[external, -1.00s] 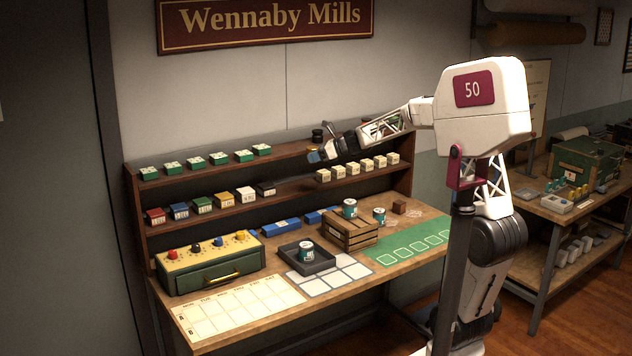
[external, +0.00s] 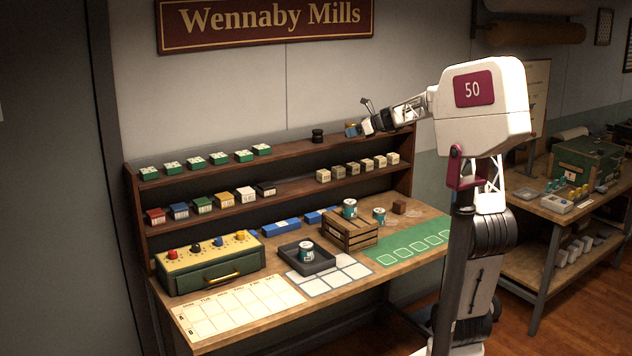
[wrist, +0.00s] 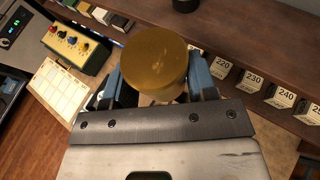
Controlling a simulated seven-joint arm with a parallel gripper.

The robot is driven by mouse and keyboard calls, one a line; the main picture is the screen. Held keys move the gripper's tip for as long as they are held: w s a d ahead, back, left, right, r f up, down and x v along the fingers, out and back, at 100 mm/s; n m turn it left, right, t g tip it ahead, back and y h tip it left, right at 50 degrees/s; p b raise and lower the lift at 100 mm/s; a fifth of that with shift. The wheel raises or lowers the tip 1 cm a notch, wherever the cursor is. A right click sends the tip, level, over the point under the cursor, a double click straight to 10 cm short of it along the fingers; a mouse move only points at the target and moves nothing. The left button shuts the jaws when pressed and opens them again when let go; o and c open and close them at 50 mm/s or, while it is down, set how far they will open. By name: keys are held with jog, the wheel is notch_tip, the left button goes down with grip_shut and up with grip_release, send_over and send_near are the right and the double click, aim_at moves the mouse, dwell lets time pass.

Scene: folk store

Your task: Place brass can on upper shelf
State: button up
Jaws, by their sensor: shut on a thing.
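The brass can (wrist: 155,60) is between the two blue fingers of my gripper (wrist: 160,88) in the wrist view, its round top facing the camera. In the external view my gripper (external: 354,129) is at the height of the upper shelf (external: 290,147), near its right part. The can is too small and covered to make out clearly there. The upper shelf also shows in the wrist view (wrist: 250,40). I cannot tell whether the can touches the shelf.
A dark can (external: 318,136) stands on the upper shelf left of my gripper, with several green boxes (external: 221,159) farther left. Cream numbered boxes (external: 358,168) line the lower shelf. Below are a wooden crate (external: 350,235) and a tray (external: 307,259) on the bench.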

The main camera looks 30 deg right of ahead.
dwell(0.4)
send_over(336, 139)
jog(key=shift+w+d+f, duration=0.2)
jog(key=shift+d+f, duration=0.05)
jog(key=shift+f, duration=0.45)
dwell(0.5)
jog(key=shift+f, duration=1.75)
jog(key=shift+f, duration=0.1)
jog(key=o, duration=1)
jog(key=v, duration=1.2)
